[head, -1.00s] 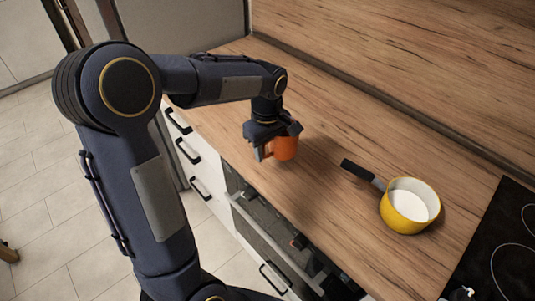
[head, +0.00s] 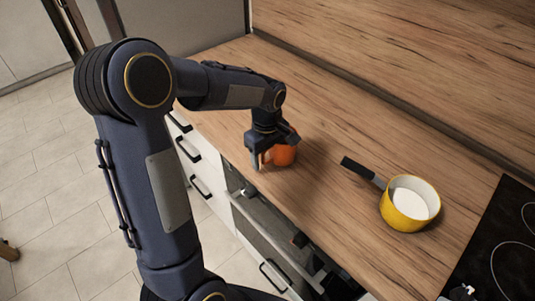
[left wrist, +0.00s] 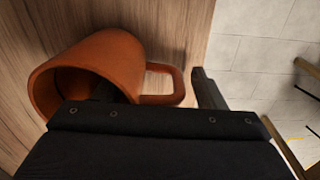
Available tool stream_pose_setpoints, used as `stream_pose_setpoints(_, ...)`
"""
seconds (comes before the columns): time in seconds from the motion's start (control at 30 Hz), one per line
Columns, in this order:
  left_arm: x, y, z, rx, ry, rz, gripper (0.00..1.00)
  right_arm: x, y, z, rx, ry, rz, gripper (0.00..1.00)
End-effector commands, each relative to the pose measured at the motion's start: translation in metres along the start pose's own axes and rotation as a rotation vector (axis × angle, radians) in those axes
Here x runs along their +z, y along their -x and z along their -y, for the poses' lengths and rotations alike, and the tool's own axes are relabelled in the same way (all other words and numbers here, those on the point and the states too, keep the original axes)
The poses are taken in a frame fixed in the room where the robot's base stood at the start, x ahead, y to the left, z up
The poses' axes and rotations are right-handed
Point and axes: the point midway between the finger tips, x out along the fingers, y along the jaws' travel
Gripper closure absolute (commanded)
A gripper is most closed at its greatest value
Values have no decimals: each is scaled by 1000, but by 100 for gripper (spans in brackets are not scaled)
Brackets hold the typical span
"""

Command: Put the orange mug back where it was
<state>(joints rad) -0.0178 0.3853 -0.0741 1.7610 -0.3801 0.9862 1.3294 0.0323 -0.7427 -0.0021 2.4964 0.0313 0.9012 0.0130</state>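The orange mug (head: 285,155) is at the counter's front part, under my left gripper (head: 272,160). In the left wrist view the mug (left wrist: 95,65) shows its open rim, with its handle pointing right. My left gripper (left wrist: 155,92) is open. One finger is past the handle with a visible gap. The other shows as a dark shape at the mug's mouth, seemingly inside it. The mug appears to rest on the wooden counter (head: 330,130); its base is partly hidden.
An open drawer (head: 275,225) juts out below the counter's front edge. The counter behind the mug is clear.

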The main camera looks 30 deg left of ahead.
Motion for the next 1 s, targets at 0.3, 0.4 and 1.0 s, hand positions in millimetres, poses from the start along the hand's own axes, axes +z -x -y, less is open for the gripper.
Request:
stream_pose_setpoints(0.3,0,12,-1,4,0,-2,36,-1,2,1,0,0,0,64)
stream_pose_setpoints(0.4,0,30,-1,6,-1,-3,36,-1,2,1,0,0,0,64)
stream_pose_setpoints(1.0,2,125,5,14,-21,6,36,-1,2,1,0,0,0,64)
